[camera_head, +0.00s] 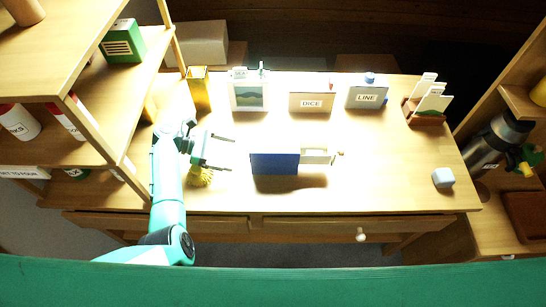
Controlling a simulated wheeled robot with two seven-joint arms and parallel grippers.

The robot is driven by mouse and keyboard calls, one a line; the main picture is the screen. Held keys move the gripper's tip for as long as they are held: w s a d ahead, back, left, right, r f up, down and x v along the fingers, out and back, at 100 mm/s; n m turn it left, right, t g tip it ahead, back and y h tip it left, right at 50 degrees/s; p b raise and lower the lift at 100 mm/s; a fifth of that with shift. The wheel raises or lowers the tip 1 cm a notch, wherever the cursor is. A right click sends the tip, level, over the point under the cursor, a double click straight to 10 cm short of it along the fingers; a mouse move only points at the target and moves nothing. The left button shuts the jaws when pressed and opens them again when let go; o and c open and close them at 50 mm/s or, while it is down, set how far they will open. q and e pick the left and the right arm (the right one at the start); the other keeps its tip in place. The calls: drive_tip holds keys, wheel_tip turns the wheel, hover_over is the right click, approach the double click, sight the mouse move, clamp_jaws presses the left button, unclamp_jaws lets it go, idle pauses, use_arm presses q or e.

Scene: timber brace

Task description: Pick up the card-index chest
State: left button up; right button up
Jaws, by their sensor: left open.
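A blue box (275,164) stands on the table near its middle. A pale drawer-like part with a label (318,156) and a small knob sticks out on its right; this looks like the card-index chest, though no name on it is readable. My left gripper (230,154) is open and empty, just left of the blue box, with its two fingers pointing right towards it. A gap shows between the fingertips and the box. My right gripper is not in view.
A yellow bristly thing (201,177) lies under my left gripper. Along the back stand a gold container (199,92), a picture frame (248,95), a DICE box (311,102), a LINE box (366,97) and a card holder (426,117). A pale blue block (443,177) sits right. Shelves flank both sides.

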sight(251, 160)
use_arm(q)
drive_tip(key=x, duration=0.3)
drive_tip(key=shift+s+d+r, duration=0.1)
drive_tip(key=shift+s+d, duration=0.15)
drive_tip(key=x, duration=0.2)
drive_tip(key=p+x, duration=0.1)
drive_tip(key=x, duration=0.1)
drive_tip(key=shift+s+d+p, duration=0.2)
drive_tip(key=shift+d+p, duration=0.1)
drive_tip(key=shift+d, duration=0.15)
drive_tip(key=shift+d+f, duration=0.25)
drive_tip(key=shift+d, duration=0.05)
drive_tip(key=shift+c, duration=0.4)
drive_tip(key=c, duration=1.2)
drive_tip(key=shift+r, duration=0.15)
